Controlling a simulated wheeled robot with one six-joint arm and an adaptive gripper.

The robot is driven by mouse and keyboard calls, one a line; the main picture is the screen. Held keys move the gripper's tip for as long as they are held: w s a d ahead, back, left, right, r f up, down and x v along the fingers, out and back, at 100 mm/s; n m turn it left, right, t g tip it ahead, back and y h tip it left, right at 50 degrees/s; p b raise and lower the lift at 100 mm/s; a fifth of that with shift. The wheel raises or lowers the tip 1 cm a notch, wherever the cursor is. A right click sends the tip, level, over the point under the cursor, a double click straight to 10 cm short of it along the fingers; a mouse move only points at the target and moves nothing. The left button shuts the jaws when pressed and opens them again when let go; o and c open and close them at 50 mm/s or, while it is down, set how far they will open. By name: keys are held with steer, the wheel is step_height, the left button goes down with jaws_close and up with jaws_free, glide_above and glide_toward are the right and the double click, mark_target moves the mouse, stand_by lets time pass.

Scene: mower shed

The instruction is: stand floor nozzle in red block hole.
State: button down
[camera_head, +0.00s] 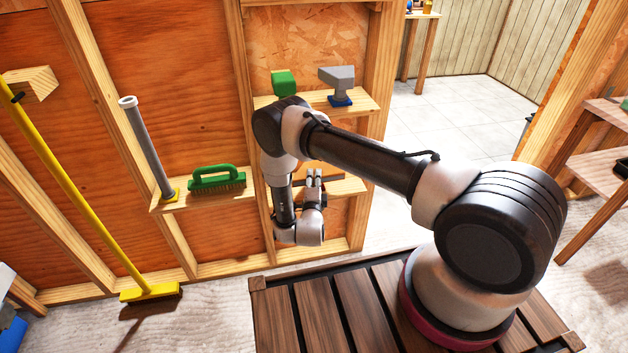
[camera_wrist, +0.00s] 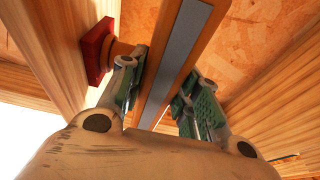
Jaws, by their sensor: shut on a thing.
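The floor nozzle (camera_wrist: 178,62), a long orange-brown bar with a grey strip along it, lies between the fingers of my gripper (camera_wrist: 162,80) in the wrist view. My gripper is shut on it. The red block (camera_wrist: 96,48) is at the upper left of the wrist view, against a wooden board. A short round orange neck reaches from the nozzle side to the block's face. I cannot tell how deep it sits in the hole. In the head view my gripper (camera_head: 315,180) is at the lower right shelf, where an orange bar (camera_head: 329,170) shows; the red block is hidden.
The upper shelf (camera_head: 362,101) bears a green block (camera_head: 284,83) and a grey piece (camera_head: 338,78) on a blue block. The left shelf holds a grey tube (camera_head: 147,150) in a yellow block and a green brush (camera_head: 217,178). A yellow broom (camera_head: 80,195) leans at left.

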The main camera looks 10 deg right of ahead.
steer(key=c, duration=1)
jaws_free()
steer(key=shift+o, duration=0.2)
steer(key=v, duration=1.2)
